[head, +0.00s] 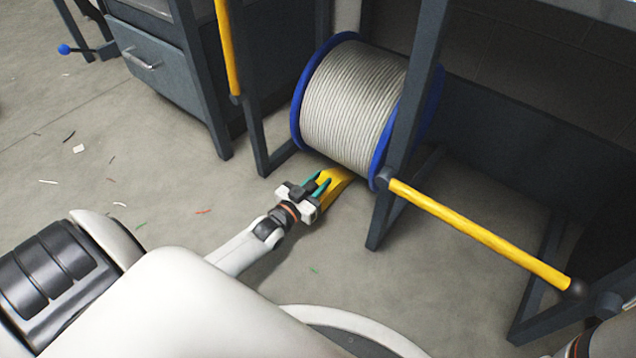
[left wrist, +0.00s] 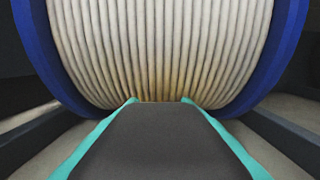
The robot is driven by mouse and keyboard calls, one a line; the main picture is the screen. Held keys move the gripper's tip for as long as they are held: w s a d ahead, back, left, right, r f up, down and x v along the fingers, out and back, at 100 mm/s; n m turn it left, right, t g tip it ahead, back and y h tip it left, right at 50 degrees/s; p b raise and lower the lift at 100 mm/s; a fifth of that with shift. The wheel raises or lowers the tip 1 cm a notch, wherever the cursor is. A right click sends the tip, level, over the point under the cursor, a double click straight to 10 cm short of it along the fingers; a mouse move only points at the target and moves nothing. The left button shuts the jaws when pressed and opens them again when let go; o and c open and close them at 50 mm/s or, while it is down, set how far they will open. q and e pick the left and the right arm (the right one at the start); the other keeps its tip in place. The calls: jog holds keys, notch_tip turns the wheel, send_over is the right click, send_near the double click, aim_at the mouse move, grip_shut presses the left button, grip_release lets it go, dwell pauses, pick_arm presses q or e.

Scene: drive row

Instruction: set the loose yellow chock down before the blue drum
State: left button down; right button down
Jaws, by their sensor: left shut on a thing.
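The blue drum (head: 299,108) is a reel with blue flanges, wound with pale cable, in a dark frame. Its cable and both flanges fill the upper left wrist view (left wrist: 160,50). My left gripper (head: 321,184) has teal fingers and is shut on the yellow chock (head: 338,184), low at the drum's near side. In the left wrist view, a dark grey surface lies between the fingers (left wrist: 160,101), pointing at the cable. Whether the chock touches the floor or the drum I cannot tell. My right gripper is out of view.
A yellow bar (head: 480,233) sticks out at the right from the dark frame post (head: 408,130). Another yellow bar (head: 227,45) stands upright at the left, beside a grey drawer cabinet (head: 165,75). Open floor (head: 150,175) with small scraps lies to the left.

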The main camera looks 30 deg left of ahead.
pick_arm(q)
jog(key=shift+r, duration=0.1)
jog(key=c, duration=1.1)
grip_release()
jog(key=shift+s+p, duration=0.35)
jog(key=s+p, duration=0.2)
jog(key=s, duration=0.1)
jog(key=s+p, duration=0.1)
jog(key=s, duration=0.3)
jog(key=s+a+p, duration=0.1)
jog(key=s+p, duration=0.1)
jog(key=s, duration=0.1)
jog(key=shift+s+p, duration=0.2)
jog(key=shift+p, duration=0.15)
jog(key=shift+s, duration=0.45)
